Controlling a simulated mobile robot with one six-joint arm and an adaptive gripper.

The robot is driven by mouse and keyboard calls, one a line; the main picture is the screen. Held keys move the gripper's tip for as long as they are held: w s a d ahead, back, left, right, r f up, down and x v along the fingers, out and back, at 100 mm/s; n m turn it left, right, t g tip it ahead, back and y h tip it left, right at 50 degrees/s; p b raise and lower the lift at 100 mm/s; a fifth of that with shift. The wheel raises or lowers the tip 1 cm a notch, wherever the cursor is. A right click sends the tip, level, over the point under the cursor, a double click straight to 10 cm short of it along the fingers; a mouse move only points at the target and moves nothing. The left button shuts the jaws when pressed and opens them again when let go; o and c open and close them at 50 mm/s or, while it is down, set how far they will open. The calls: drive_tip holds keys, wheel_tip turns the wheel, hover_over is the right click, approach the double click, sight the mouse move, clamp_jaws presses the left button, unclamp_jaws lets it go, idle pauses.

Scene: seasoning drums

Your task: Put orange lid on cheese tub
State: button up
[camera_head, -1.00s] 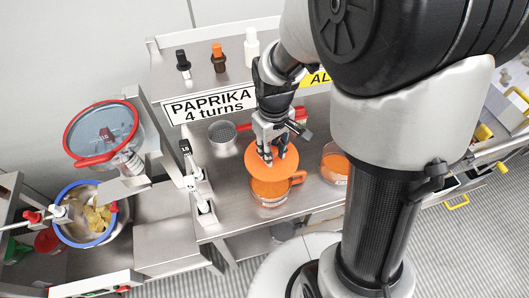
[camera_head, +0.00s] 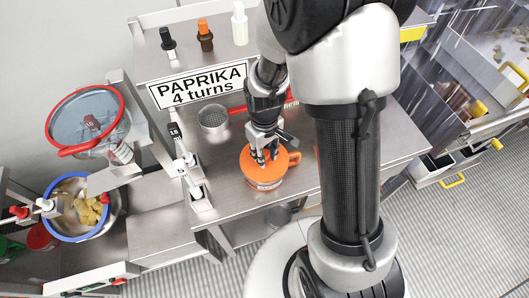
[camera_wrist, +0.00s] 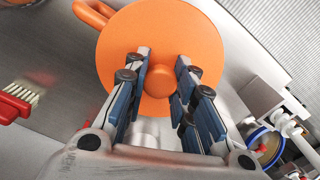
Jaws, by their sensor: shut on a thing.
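The orange lid (camera_head: 247,160) is a flat disc with a round knob. My gripper (camera_head: 264,158) is shut on the knob, which shows between the fingers in the wrist view (camera_wrist: 160,80). The cheese tub (camera_head: 266,185) is clear, with an orange handle (camera_head: 293,158) at its right. The lid lies level over the tub's mouth, covering it. I cannot tell whether the lid touches the rim all round. In the wrist view the lid (camera_wrist: 165,28) hides most of the tub, and the handle (camera_wrist: 94,12) sticks out at the upper left.
A metal strainer cup (camera_head: 213,118) stands behind the tub. Dispensers with white levers (camera_head: 190,175) line the counter's left edge. A shelf with the PAPRIKA sign (camera_head: 200,88) is behind. A red brush (camera_wrist: 12,106) lies left in the wrist view. The counter's front left is clear.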

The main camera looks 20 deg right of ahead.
drive_tip(key=shift+f, duration=0.15)
drive_tip(key=o, duration=1)
drive_tip(key=shift+o, duration=0.2)
drive_tip(key=s+r+m+t+p, duration=0.1)
drive_tip(key=s+r+p, duration=0.15)
drive_tip(key=r, duration=0.95)
drive_tip(key=s+r+m+t+p, duration=0.1)
drive_tip(key=s+r, duration=0.2)
drive_tip(key=r, duration=0.8)
drive_tip(key=s+r+m+t, duration=0.2)
drive_tip(key=s+r, duration=0.3)
drive_tip(key=s, duration=0.4)
drive_tip(key=shift+s+r+t, duration=0.25)
drive_tip(key=shift+r+t, duration=0.05)
drive_tip(key=shift+r, duration=0.1)
drive_tip(key=shift+f, duration=0.1)
